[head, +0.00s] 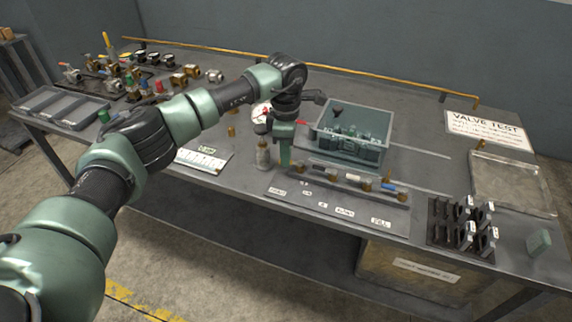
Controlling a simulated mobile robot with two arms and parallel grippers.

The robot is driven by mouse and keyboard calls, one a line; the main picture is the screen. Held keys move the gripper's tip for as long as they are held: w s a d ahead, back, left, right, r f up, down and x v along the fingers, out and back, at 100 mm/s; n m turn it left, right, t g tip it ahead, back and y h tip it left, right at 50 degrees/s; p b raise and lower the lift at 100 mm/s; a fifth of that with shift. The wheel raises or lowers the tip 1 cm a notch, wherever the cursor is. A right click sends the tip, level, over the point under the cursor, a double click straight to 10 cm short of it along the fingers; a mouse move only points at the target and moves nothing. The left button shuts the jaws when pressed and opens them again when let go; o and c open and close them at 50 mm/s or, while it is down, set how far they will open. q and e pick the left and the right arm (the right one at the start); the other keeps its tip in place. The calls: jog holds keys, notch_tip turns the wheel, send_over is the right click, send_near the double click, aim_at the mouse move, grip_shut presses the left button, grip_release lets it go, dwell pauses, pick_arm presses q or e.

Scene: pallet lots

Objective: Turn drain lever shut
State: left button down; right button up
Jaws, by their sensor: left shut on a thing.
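My left arm reaches across the bench from the left. My left gripper (285,158) points down at the left end of a low valve manifold (350,178) with brass fittings. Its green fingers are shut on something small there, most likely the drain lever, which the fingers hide. The lever's angle cannot be told. The manifold's base plate (300,199) carries a row of small labels along its front, too small to read surely. My right gripper is not in view.
A grey-green crate (350,135) with parts inside stands just behind the manifold. A grey bottle (263,155) stands close left of my gripper. A black rack (462,225) and a clear tray (512,184) are at right. Several valves (190,73) fill the back left.

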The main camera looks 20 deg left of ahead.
pick_arm(q)
jog(key=shift+w+m+b, duration=0.3)
jog(key=shift+m+b, duration=0.1)
jog(key=shift+m, duration=0.35)
jog(key=shift+w+m+b, duration=0.25)
jog(key=shift+m+b, duration=0.1)
jog(key=shift+m, duration=0.4)
jog(key=c, duration=1.5)
grip_release()
jog(key=shift+o, duration=0.2)
notch_tip(320, 180, up, 8)
jog(key=b, duration=0.1)
jog(key=shift+f, duration=0.15)
